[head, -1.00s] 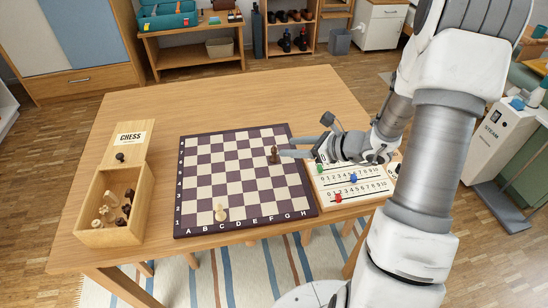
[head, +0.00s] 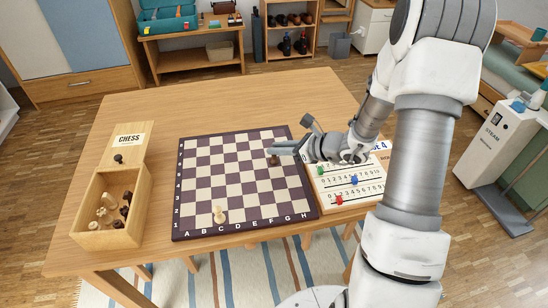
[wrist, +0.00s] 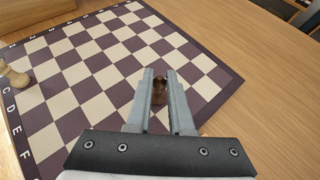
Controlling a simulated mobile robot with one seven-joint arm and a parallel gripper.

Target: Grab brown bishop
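The brown bishop (head: 275,161) stands on the right side of the chessboard (head: 205,190), partly hidden by my gripper (head: 273,148) in the head view. In the wrist view the brown bishop (wrist: 159,88) shows in the gap between the two fingers of my gripper (wrist: 159,74). The fingers are apart, one on each side of it in that picture. I cannot tell whether either finger touches the piece. A light piece (head: 219,215) stands near the front edge of the board; it also shows at the left of the wrist view (wrist: 14,76).
A wooden box (head: 135,215) with several light and dark pieces stands left of the board, its lid (head: 130,145) open. A white number board (head: 345,190) with coloured sliders lies right of the chessboard under my arm. The table (head: 215,110) behind the board is clear.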

